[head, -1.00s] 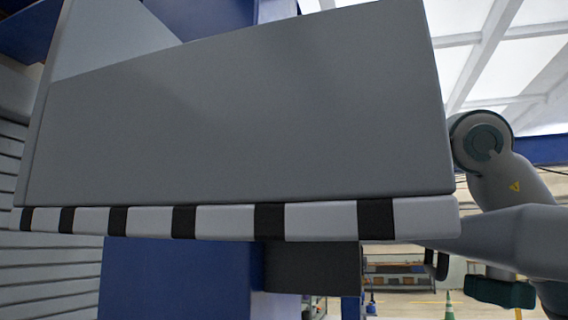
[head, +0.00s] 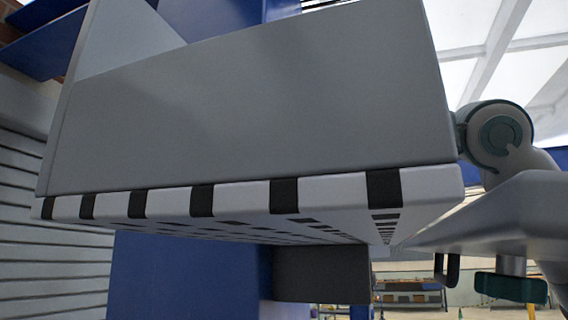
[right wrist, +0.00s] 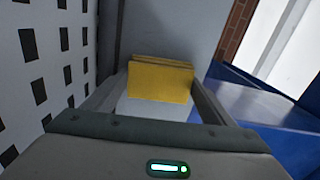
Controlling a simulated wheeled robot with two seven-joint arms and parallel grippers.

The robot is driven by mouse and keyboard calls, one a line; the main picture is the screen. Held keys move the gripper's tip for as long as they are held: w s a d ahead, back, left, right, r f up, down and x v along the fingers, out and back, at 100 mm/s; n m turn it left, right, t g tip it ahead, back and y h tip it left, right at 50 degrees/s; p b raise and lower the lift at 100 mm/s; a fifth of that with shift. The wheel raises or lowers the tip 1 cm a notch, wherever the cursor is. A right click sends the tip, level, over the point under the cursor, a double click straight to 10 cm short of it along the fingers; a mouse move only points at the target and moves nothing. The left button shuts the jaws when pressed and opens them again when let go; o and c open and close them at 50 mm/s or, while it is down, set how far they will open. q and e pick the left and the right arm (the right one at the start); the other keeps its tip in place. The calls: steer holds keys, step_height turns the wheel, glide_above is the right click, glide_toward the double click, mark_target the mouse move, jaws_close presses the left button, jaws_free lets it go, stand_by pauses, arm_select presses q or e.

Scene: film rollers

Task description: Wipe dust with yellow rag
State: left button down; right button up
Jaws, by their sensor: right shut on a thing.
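The yellow rag (right wrist: 160,80) shows in the right wrist view as a folded yellow block. My right gripper (right wrist: 158,98) is shut on it, with a finger on each side. A grey surface (right wrist: 175,35) lies just beyond the rag; I cannot tell if they touch. In the head view a large grey panel (head: 270,110) fills the middle, and my right gripper is hidden there. I can make out no dust. My left gripper is in neither view.
A white perforated underside (head: 330,205) runs below the panel; a perforated surface (right wrist: 45,60) stands left in the right wrist view. A blue structure (head: 190,275) is below and behind. A slatted grey wall (head: 55,260) is at left. Blue metal (right wrist: 255,95) lies right of the rag.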

steer(key=shift+s+a+b, duration=0.2)
steer(key=shift+s, duration=0.3)
steer(key=shift+s+a+b, duration=0.15)
steer(key=shift+s, duration=0.3)
steer(key=shift+d, duration=0.1)
steer(key=shift+v, duration=2.9)
steer(key=shift+v, duration=1.5)
